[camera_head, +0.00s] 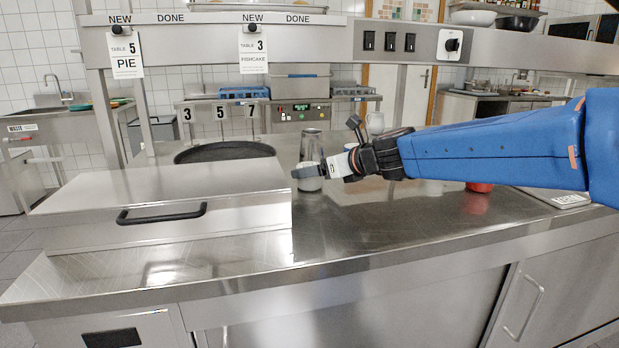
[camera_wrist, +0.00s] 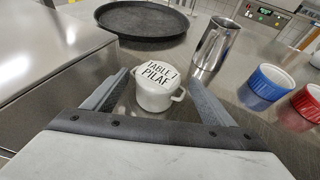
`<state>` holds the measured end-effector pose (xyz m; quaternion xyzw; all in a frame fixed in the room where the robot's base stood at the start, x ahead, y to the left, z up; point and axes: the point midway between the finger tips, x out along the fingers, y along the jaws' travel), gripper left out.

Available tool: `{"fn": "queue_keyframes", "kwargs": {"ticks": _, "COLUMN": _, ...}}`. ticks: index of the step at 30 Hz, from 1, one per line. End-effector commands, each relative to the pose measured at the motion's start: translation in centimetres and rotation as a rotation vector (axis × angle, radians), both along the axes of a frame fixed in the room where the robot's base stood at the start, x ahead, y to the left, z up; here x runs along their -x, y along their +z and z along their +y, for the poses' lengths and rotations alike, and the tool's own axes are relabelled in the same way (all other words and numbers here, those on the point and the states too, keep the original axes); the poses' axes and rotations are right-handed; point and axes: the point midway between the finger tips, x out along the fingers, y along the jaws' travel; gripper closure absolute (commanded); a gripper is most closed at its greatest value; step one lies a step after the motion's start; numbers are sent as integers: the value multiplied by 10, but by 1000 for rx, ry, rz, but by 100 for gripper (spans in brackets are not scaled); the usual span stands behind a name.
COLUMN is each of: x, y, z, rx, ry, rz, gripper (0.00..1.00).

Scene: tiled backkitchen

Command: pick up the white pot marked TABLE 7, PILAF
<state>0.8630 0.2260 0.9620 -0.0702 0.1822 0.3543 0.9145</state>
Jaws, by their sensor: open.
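The white pot (camera_wrist: 155,92) is in the wrist view, upright on the steel counter, with TABLE 7 PILAF on its lid and a small handle at its right. My gripper (camera_wrist: 158,84) is open, with one finger on each side of the pot. I cannot tell whether either finger touches it. In the head view my gripper (camera_head: 305,171) is at the middle of the counter, and the white pot (camera_head: 310,183) shows only partly behind the fingers.
A steel box with a black handle (camera_head: 165,200) stands at left. A round black tray (camera_wrist: 143,19) lies behind. A steel tumbler (camera_wrist: 214,48) stands close behind the pot at right. Blue (camera_wrist: 265,87) and red (camera_wrist: 303,106) cups stand further right. The front counter is clear.

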Motion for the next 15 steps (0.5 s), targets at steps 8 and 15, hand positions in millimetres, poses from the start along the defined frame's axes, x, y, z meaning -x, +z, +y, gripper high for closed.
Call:
{"fn": "queue_keyframes", "kwargs": {"ticks": 8, "x": -12, "y": -7, "z": 11, "rx": 1, "ry": 0, "rz": -1, "gripper": 22}}
{"fn": "queue_keyframes", "kwargs": {"ticks": 15, "x": -29, "y": -21, "z": 33, "rx": 0, "ry": 1, "rz": 3, "gripper": 22}}
